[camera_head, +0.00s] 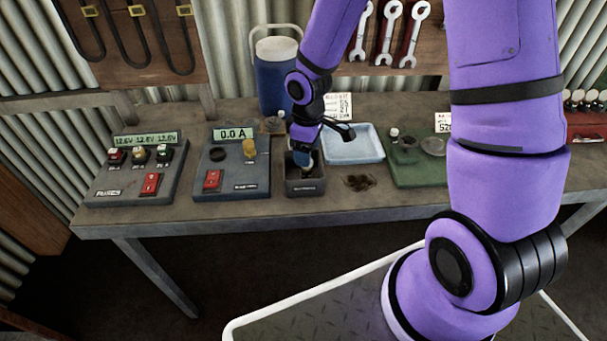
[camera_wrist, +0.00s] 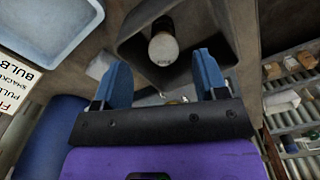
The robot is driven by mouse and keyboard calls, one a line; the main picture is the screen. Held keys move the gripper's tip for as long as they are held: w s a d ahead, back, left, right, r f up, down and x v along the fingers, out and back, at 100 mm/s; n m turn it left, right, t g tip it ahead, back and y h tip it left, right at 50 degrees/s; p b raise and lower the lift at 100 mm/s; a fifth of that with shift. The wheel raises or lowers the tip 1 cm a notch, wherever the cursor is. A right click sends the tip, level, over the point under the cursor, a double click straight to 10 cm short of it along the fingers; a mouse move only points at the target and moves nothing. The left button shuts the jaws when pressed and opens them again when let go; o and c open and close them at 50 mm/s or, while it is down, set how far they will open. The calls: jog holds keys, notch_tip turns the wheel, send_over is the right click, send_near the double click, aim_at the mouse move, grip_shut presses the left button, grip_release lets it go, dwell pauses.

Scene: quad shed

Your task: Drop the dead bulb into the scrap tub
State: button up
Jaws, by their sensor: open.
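The scrap tub (camera_head: 305,188) is a small dark grey open box with a label on its front, standing at the front of the bench. My gripper (camera_head: 304,158) points down over the back part of the tub. In the wrist view its two blue fingers (camera_wrist: 163,82) are spread apart with nothing between them. The wrist view also shows the tub (camera_wrist: 215,30). A grey, round-ended cylinder (camera_wrist: 163,48), likely the dead bulb, shows within the tub's outline, beyond the fingertips and apart from them. I cannot tell whether it rests on the tub's floor. The head view does not show it clearly.
A meter panel reading 0.0 A (camera_head: 230,183) stands left of the tub, with a second panel (camera_head: 130,185) farther left. A blue cooler (camera_head: 275,85) stands behind. A pale blue tray (camera_head: 352,143) and a green board (camera_head: 420,175) lie right. A brown patch (camera_head: 358,182) marks the bench.

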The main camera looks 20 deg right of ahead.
notch_tip(320, 180, up, 10)
jog(key=shift+s+a+f, duration=0.15)
jog(key=shift+s, duration=0.1)
dwell(0.5)
jog(key=s+d+r+m+t, duration=0.2)
jog(key=s+d+r+m, duration=0.1)
jog(key=s+r, duration=0.7)
jog(key=s+d+r+m+t, duration=0.3)
jog(key=s+r+m, duration=0.3)
jog(key=s+r, duration=0.5)
jog(key=shift+d+r+m, duration=0.3)
jog(key=shift+d+r, duration=0.05)
jog(key=shift+d, duration=0.15)
jog(key=shift+w, duration=0.1)
